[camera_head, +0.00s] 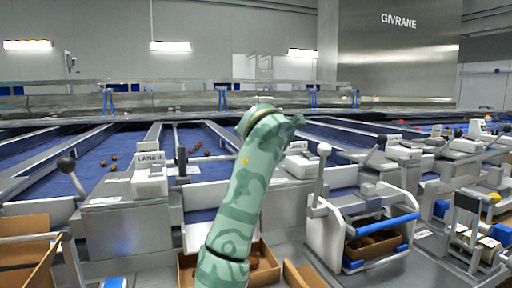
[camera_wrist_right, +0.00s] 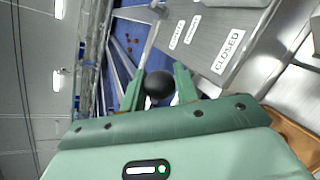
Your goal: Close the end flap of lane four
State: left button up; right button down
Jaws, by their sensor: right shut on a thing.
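The lane four sign, which reads LANE 4 (camera_head: 150,158), stands on a grey housing in the head view. Beside it, a blue lane belt (camera_head: 215,150) carries a few brown dates. My right arm crosses the middle of the head view and hides its own gripper there. In the right wrist view my right gripper (camera_wrist_right: 162,88) is shut on a black ball knob (camera_wrist_right: 158,84). A metal plate with a CLOSED label (camera_wrist_right: 228,52) lies beyond the fingers. I cannot tell which lane this knob belongs to. My left gripper is not in view.
Another lever with a black knob (camera_head: 66,163) stands at the left. A cardboard box (camera_head: 265,250) sits below my arm. A frame with a blue bar (camera_head: 388,225) stands at the right.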

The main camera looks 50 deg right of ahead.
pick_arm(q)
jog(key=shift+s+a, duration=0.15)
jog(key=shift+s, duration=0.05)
pick_arm(e)
jog(key=shift+a+f, duration=0.15)
jog(key=shift+f, duration=0.3)
jog(key=c, duration=1.1)
grip_release()
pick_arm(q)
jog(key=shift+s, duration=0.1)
pick_arm(e)
jog(key=shift+s+a, duration=0.1)
jog(key=shift+a, duration=0.05)
jog(key=shift+r, duration=0.2)
jog(key=shift+s+r, duration=0.1)
pick_arm(q)
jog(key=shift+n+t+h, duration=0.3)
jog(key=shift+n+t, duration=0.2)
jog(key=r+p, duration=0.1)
jog(key=p, duration=0.1)
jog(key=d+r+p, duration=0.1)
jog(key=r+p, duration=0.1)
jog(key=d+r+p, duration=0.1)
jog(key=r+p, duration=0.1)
jog(key=p, duration=0.1)
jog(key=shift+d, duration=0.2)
pick_arm(e)
jog(key=v, duration=1.6)
